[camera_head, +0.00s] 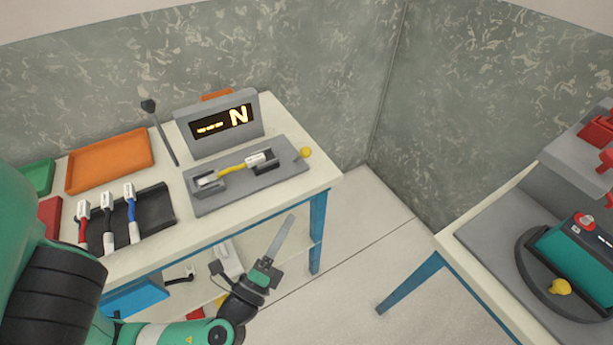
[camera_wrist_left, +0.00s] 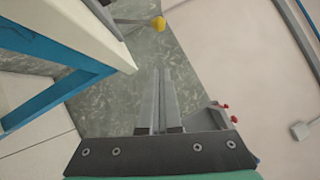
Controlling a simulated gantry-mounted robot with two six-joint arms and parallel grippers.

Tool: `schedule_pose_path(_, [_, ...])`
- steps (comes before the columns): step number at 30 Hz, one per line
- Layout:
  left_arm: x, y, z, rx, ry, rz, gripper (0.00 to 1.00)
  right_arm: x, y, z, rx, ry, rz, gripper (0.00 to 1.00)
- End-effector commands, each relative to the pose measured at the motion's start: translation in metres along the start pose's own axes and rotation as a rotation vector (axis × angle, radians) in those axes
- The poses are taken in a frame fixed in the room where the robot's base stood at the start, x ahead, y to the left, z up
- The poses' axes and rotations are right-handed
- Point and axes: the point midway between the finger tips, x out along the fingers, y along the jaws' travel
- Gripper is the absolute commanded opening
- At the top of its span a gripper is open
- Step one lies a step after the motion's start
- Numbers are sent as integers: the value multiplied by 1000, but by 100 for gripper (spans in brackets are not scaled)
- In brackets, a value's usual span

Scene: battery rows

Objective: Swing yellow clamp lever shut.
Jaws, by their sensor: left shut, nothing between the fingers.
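The clamp lever's yellow knob (camera_head: 305,153) sticks out at the right end of the grey fixture (camera_head: 210,202) on the left table. In the left wrist view the yellow knob (camera_wrist_left: 158,23) ends a thin grey bar past the table edge. The fixture holds a yellow cable (camera_head: 232,170) between two grey-white connectors. My left gripper (camera_head: 289,221) is shut and empty, its long fingers together, in front of the table and apart from the knob. The closed fingers (camera_wrist_left: 163,72) point toward the knob's side in the wrist view. My right gripper is not in view.
A display (camera_head: 222,124) reading "___ N" stands behind the fixture. An orange tray (camera_head: 110,160) and a black holder (camera_head: 155,205) with cables are at left. Another table (camera_head: 450,262) at right carries a green device and a second yellow knob (camera_head: 560,287). Open floor lies between the tables.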

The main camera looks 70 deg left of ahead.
Motion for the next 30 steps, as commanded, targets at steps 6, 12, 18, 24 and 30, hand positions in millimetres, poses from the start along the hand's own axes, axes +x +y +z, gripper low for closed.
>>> schedule_pose_path(6, [2, 0, 0, -1, -2, 1, 0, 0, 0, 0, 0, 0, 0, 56])
schedule_pose_path(12, [22, 0, 1, -3, -9, 3, 0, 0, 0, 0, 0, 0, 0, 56])
schedule_pose_path(18, [64, -2, 3, -2, -10, 1, 0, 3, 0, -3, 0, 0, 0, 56])
schedule_pose_path(24, [106, -3, 4, -2, -7, 0, 0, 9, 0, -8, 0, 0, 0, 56])
schedule_pose_path(30, [125, -2, 25, 0, -4, 2, 0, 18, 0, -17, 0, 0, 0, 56])
